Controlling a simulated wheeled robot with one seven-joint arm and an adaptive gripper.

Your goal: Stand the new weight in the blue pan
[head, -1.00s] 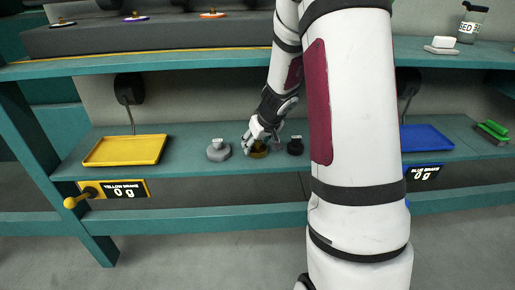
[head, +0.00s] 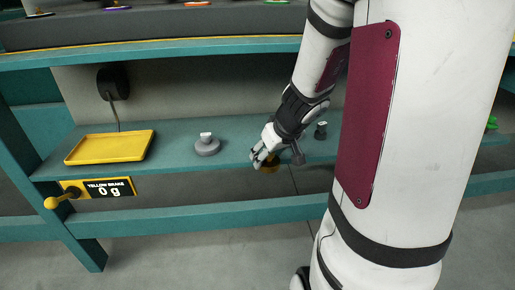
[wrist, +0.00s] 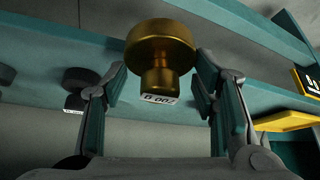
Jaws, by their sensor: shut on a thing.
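The brass weight (wrist: 160,45) with a "200 g" label is between the fingers of my gripper (wrist: 160,100) in the wrist view. My gripper is shut on its knob, and the wide base is clear of the fingers. In the head view my gripper (head: 268,158) and the brass weight (head: 270,168) are at the shelf's front edge; I cannot tell the gap to the shelf. The blue pan is not visible in either current view; my arm covers much of the right side.
A grey weight (head: 207,145) stands left of my gripper and a black weight (head: 321,131) right of it. The yellow pan (head: 110,147) is empty, above a display (head: 106,189) reading 0 g. An upper shelf (head: 160,53) runs above. A green object (head: 492,123) shows far right.

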